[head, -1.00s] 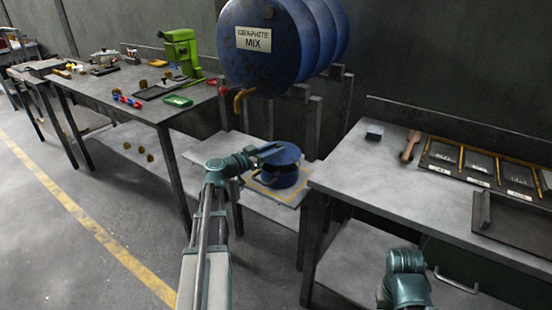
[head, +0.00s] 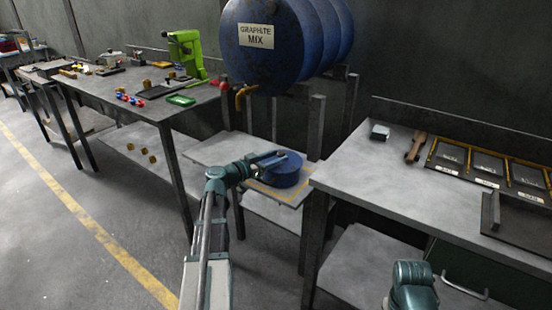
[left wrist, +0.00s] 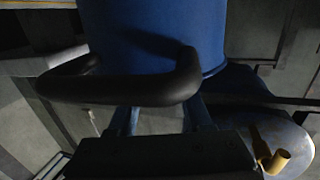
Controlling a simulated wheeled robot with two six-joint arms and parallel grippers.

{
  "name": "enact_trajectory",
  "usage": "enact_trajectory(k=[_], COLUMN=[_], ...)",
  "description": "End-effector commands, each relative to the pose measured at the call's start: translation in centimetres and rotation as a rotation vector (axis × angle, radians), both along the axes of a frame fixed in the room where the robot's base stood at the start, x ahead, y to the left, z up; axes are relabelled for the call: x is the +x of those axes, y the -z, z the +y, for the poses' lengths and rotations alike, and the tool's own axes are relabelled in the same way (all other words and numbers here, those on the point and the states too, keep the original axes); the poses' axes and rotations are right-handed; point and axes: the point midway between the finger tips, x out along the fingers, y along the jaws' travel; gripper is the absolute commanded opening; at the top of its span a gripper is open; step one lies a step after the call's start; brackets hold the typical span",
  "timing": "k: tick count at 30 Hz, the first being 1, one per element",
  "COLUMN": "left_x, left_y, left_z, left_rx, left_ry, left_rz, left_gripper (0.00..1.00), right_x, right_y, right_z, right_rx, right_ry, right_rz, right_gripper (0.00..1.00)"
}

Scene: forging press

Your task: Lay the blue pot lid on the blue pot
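The blue pot (head: 284,181) stands on the low grey shelf between the two benches. The blue pot lid (head: 292,160) is over its top, about level, with no gap that I can make out. My left gripper (head: 276,159) reaches over the lid from the left. In the left wrist view its two fingers stand apart, partly hidden behind a black looped handle (left wrist: 120,88) in front of the blue pot's side (left wrist: 150,35). I see nothing held between the fingers; the lid's knob is hidden. Only a teal part of my right arm shows, at the lower right.
A blue graphite drum (head: 270,45) with a brass tap (head: 243,93) hangs behind and above the shelf. The left bench (head: 135,100) carries a green press (head: 186,52) and small items. The right bench (head: 350,175) has clear space at its left end.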

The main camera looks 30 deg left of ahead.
Motion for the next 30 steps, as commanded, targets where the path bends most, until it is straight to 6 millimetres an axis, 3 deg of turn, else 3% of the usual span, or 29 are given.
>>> enact_trajectory(k=[2,14,30], left_x=[0.0,0.0,-9.6], left_y=[0.0,-0.9,-1.0], left_z=[0.0,0.0,3.5], left_rx=[0.0,0.0,0.0], left_ry=[0.0,0.0,-0.003], left_rz=[0.0,0.0,0.0], left_gripper=[0.66,0.66,0.66], right_x=[0.0,0.0,0.0], right_y=[0.0,-0.9,-1.0], right_z=[0.0,0.0,0.0], right_rx=[0.0,0.0,0.0], right_ry=[0.0,0.0,0.0], right_rz=[0.0,0.0,0.0], right_gripper=[0.0,0.0,0.0])
